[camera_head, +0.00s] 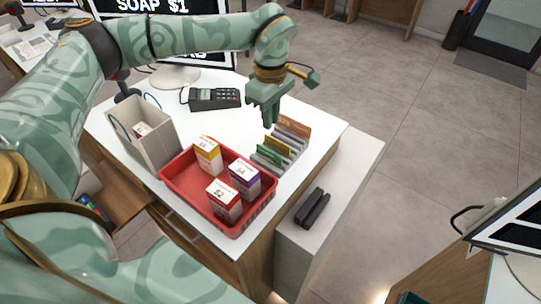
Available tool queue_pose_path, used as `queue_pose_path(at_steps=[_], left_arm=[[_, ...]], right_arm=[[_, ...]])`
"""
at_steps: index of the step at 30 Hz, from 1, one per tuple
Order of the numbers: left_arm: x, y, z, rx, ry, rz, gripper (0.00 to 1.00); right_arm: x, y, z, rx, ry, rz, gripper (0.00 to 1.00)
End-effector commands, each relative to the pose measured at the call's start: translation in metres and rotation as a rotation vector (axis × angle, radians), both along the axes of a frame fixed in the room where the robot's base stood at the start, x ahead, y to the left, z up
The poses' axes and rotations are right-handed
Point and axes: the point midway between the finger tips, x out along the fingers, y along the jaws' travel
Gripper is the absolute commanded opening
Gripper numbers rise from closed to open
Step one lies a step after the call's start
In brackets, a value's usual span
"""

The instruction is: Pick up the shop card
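Several cards stand in a grey slotted card holder (284,155) near the right edge of the white counter. An orange-brown card (295,126) is at the back, a yellow card (278,147) in the middle and a green card (266,158) at the front. I cannot tell which is the shop card. My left gripper (268,121) points down just behind and left of the orange-brown card, close to it in the picture. Whether it touches a card is unclear. Its fingers overlap from this angle, so their opening is hidden. My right gripper does not show.
A red tray (181,196) with several small boxes stands in front of the holder. A grey-white bin (160,136) is at left, a card terminal (213,98) and monitor behind. A black object (311,208) lies on the lower side ledge. Open floor lies right.

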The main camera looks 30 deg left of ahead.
Motion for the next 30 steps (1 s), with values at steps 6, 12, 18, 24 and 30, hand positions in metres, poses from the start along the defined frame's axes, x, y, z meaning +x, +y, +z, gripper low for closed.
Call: queue_pose_path(at_steps=[6,12,18,24,30], left_arm=[[0.0,-0.001,-0.054,-0.003,0.003,-0.001,0.13],[0.0,-0.001,-0.072,-0.004,-0.001,-0.001,0.13],[0.0,0.006,-0.101,-0.004,0.002,0.0,0.13],[0.0,0.006,-0.124,-0.004,0.0,-0.001,0.13],[0.001,0.006,-0.124,-0.004,-0.002,-0.002,0.13]], right_arm=[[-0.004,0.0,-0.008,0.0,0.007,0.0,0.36],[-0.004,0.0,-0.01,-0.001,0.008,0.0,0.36],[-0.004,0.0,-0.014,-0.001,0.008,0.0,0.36],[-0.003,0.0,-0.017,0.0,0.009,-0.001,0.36],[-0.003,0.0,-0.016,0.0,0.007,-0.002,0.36]])
